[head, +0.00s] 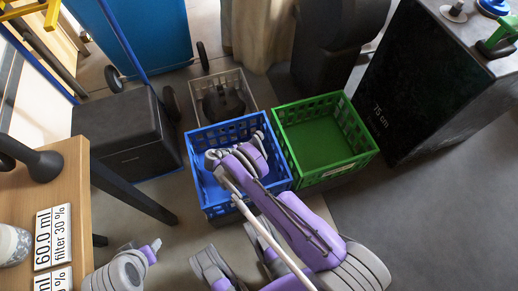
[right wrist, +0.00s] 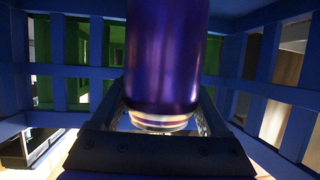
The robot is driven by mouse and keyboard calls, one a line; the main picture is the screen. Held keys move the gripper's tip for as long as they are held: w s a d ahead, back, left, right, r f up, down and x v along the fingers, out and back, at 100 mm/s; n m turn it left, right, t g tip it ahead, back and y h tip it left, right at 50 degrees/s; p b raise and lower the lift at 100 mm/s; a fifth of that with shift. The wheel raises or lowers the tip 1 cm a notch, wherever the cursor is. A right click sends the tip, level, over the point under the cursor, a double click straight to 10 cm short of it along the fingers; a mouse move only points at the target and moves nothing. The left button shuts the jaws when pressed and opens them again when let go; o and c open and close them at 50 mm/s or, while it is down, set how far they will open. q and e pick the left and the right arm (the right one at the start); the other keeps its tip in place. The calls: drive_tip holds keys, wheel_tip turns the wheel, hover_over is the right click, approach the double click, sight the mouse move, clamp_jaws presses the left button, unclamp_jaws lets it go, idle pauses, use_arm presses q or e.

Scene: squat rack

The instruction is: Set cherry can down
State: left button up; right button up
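The cherry can (right wrist: 163,55) is purple with a pale metal rim at its lower end and fills the middle of the right wrist view. My right gripper (right wrist: 163,103) has a finger on each side of it, seemingly shut on it; the fingertips are partly hidden. Blue lattice walls of the blue crate (head: 218,127) surround them in the wrist view. In the head view my right arm reaches down into this crate, covering the gripper and the can.
A green crate (head: 284,113) stands right beside the blue one. A grey crate (head: 197,84) with a dark object is behind. A black box (head: 125,135) and a wooden table (head: 75,180) are at left; a large dark box (head: 425,80) is at right.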

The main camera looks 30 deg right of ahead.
drive_tip(key=o, duration=0.3)
drive_tip(key=shift+r, duration=0.15)
drive_tip(key=r+p+v, duration=0.1)
drive_tip(key=p+v, duration=0.1)
drive_tip(key=v, duration=1)
